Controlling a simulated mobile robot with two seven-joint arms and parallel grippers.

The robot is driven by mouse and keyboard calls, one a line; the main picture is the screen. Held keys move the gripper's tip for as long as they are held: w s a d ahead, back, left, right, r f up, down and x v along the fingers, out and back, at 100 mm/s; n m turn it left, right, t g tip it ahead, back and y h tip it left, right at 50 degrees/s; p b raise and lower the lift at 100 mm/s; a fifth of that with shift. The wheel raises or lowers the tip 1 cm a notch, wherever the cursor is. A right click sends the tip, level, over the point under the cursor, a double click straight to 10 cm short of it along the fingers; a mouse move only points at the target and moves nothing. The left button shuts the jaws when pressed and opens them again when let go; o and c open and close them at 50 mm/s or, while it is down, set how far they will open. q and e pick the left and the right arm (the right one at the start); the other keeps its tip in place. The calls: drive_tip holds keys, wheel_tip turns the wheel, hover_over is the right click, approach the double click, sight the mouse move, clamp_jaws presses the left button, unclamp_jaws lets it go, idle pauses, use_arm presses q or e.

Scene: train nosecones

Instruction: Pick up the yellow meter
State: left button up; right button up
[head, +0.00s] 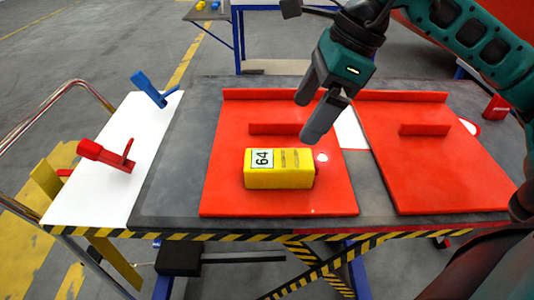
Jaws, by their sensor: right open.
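The yellow meter (279,168) is a box with a white label reading 64 on its front left. It lies on the left red panel (232,203), near the panel's front half. My right gripper (307,117) comes in from the upper right. Its two dark fingers are apart and empty, and they appear above and behind the meter. No contact with the meter shows. My left gripper is not in view.
A second red panel (437,185) lies to the right, and both panels have raised red ribs. A red tool (107,156) and a blue tool (149,89) stand on the white area at left. A small red object (497,107) sits at the right edge.

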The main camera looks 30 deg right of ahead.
sight(282, 159)
drive_tip(key=x, duration=0.6)
drive_tip(key=shift+s+a, duration=0.1)
drive_tip(key=shift+s, duration=0.2)
drive_tip(key=x, duration=0.5)
drive_tip(key=shift+a+f, duration=0.15)
drive_tip(key=shift+f, duration=0.1)
drive_tip(key=shift+w+a+f, duration=0.1)
drive_tip(key=shift+f, duration=0.25)
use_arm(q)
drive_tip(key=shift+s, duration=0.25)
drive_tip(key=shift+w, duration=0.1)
